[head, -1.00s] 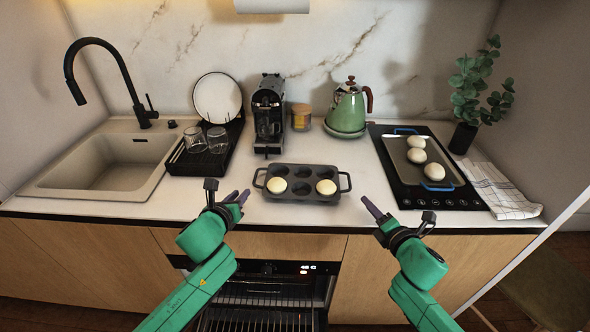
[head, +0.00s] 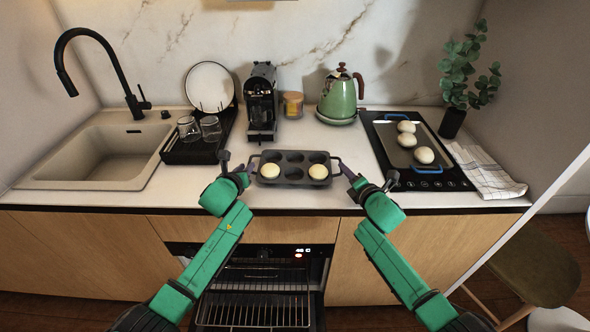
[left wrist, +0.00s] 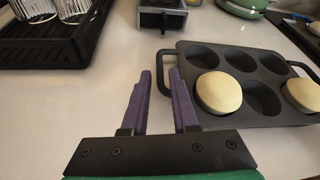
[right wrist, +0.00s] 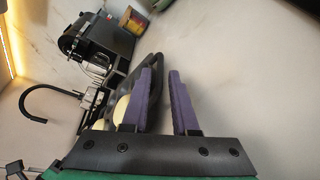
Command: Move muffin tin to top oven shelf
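The dark muffin tin (head: 293,181) lies on the counter in the head view, with two pale buns in its front cups and a loop handle at each end. My left gripper (head: 248,169) is at the left handle. In the left wrist view its purple fingers (left wrist: 160,85) are open, with the handle by their tips. My right gripper (head: 343,170) is at the right handle. Its fingers (right wrist: 162,85) are open in the right wrist view, the tin partly hidden behind one finger. The oven (head: 262,262) below the counter is open, showing a wire shelf (head: 255,310).
A hob (head: 448,182) at right holds a tray with three buns; a cloth (head: 488,170) lies beside it. A green kettle (head: 338,98), coffee machine (head: 262,100) and drying rack (head: 185,152) stand behind and left. A stool (head: 525,265) stands at lower right.

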